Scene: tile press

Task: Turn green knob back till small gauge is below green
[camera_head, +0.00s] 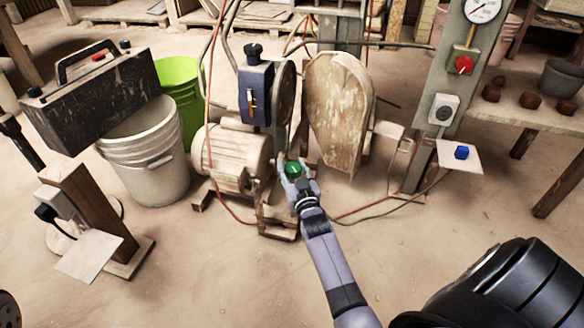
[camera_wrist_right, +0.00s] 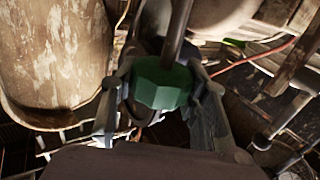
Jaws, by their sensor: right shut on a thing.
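The green knob (camera_head: 293,169) is at the low middle of the head view, in front of the motor and pump machine. My right gripper (camera_head: 295,175) reaches up to it from below and is shut on it. In the right wrist view the faceted green knob (camera_wrist_right: 160,84) sits between the two fingers of the right gripper (camera_wrist_right: 162,92), with a grey rod rising behind it. A round white gauge (camera_head: 482,9) is on the grey post at the upper right, partly cut off; its reading is too small to tell.
A red knob (camera_head: 463,65) and a grey box with a round face (camera_head: 443,110) are on the post. A blue button (camera_head: 461,152) sits on a white plate. A white bucket (camera_head: 146,150) stands left of the machine. Hoses and cables run around it.

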